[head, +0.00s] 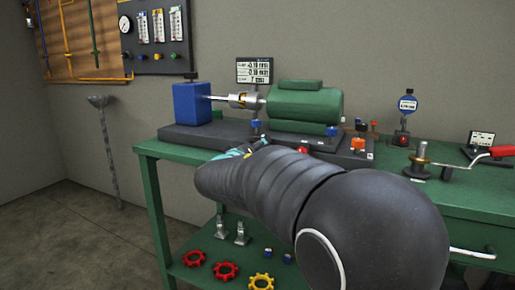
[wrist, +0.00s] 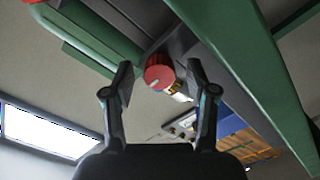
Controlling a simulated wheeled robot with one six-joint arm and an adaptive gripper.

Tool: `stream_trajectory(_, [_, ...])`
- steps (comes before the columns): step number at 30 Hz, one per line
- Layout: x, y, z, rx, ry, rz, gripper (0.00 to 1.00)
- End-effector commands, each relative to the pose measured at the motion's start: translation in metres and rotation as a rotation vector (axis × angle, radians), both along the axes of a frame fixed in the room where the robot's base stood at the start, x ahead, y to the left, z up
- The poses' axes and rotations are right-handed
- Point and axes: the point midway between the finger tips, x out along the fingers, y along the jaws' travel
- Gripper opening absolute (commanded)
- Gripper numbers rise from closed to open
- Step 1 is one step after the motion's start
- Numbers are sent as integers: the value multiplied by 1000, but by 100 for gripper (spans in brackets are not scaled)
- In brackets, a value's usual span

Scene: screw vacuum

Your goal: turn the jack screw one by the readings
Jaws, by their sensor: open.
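A green motor (head: 305,102) sits on a dark base, joined by a silver coupling (head: 243,100) to a blue pump block (head: 192,103). A small readout screen (head: 255,71) behind them shows two values, which look like -0.10 and -0.10, too small to be sure. Small blue and red screw knobs sit along the motor's base, among them a red one (head: 302,150). In the wrist view, a red round knob (wrist: 159,77) lies between the fingers of my open gripper (wrist: 161,84), with gaps at both sides. In the head view, my arm mostly hides the gripper.
A dial gauge (head: 407,104), a crank with a red handle (head: 480,157) and another small screen (head: 482,138) stand on the right of the green bench (head: 445,205). Red and yellow handwheels (head: 226,271) lie on the lower shelf. The floor at left is clear.

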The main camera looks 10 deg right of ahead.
Motion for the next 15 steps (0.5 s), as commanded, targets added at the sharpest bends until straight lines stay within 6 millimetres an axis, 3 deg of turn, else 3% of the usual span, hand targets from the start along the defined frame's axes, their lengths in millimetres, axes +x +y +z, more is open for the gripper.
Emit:
stream_trajectory(2, [0,0,0,0,0,0,55])
stream_trajectory(6, [0,0,0,0,0,0,20])
stream_trajectory(9, [0,0,0,0,0,0,0])
stream_trajectory(15, [0,0,0,-5,4,0,0])
